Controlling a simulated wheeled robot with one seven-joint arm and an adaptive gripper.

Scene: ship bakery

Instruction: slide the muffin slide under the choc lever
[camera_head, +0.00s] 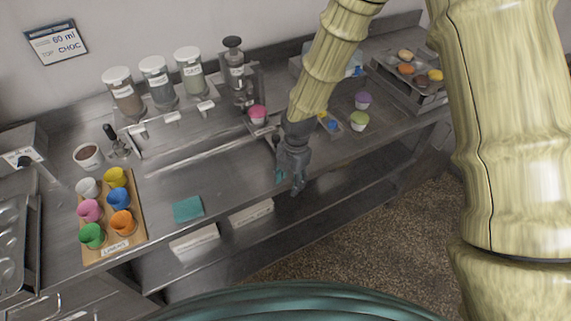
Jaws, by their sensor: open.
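A pink-cupped muffin (258,114) sits at the right end of a long metal rail (195,160), below the dark-topped press (238,75). The slide under it is too small to make out clearly. Three white-lidded jars stand behind the rail: one with brown contents (127,97), one grey (160,84) and one pale green (191,73). Small pale levers or tags show below them; their lettering is unreadable, so I cannot tell which is choc. My gripper (289,181) is open and points down near the counter's front edge, right of and nearer than the pink muffin, apart from it.
A wooden board (136,228) of coloured cups, a brown-filled bowl (88,156) and a teal cloth (187,208) lie left. Purple (363,100) and green (359,121) muffins stand right, before a pastry tray (400,86). A wall sign reads "60 ml" and "CHOC".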

